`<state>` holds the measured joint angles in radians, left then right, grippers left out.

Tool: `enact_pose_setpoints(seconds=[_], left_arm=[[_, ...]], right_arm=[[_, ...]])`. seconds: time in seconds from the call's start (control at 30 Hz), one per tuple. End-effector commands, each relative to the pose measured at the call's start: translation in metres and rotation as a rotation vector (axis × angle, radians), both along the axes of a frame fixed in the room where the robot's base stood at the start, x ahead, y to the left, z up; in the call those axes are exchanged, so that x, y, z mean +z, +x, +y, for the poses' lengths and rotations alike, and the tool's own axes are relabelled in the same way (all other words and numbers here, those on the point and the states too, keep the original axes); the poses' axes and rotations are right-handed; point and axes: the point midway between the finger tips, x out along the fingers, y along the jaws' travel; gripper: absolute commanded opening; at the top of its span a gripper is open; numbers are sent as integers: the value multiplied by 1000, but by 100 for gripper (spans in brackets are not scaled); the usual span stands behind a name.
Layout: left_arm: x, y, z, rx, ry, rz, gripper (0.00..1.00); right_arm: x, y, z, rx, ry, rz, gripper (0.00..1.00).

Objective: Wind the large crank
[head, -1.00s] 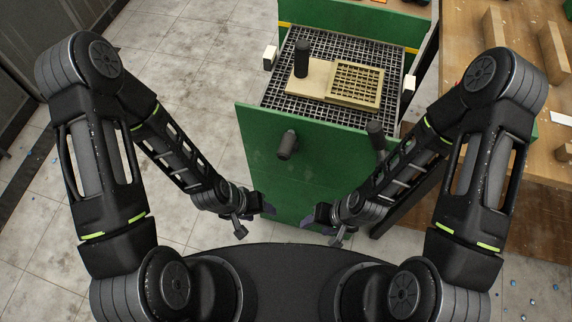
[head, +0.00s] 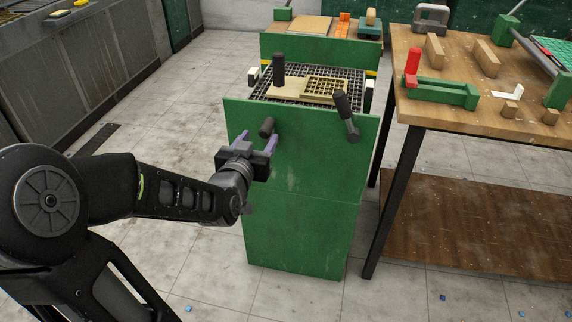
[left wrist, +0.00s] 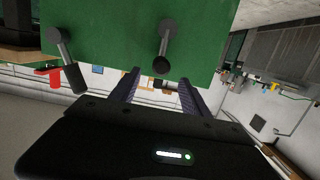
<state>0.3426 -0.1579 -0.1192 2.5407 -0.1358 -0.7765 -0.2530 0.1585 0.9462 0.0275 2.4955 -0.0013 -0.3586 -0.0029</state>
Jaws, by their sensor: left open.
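Two dark cranks sit on the green front panel (head: 300,170) of a machine. The left crank (head: 267,126) shows mostly its handle, pointing toward me. The right crank (head: 346,115) has a visible arm and a thick handle. I cannot tell for sure which is larger. My left gripper (head: 257,142) is open, with its purple fingers on either side of the left crank's handle, apparently not clamped. In the left wrist view, that crank (left wrist: 165,45) hangs between the finger tips, and the other crank (left wrist: 67,65) is at the left. My right gripper is out of view.
The machine's top has a black grid with a tan plate (head: 288,90) and an upright black handle (head: 278,68). A wooden table (head: 450,110) with a red-and-green clamp (head: 440,92) stands close on the right. The floor on the left is clear.

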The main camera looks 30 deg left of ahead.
Motion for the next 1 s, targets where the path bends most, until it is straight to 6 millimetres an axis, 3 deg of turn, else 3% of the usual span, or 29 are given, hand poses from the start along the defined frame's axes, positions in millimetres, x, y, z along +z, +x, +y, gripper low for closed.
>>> enact_pose_setpoints(seconds=[0.47, 1.0], left_arm=[[2, 3, 4, 4, 7, -8, 55], [-8, 66, 25, 4, 5, -8, 55]], right_arm=[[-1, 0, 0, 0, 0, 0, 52], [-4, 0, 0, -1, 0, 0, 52]])
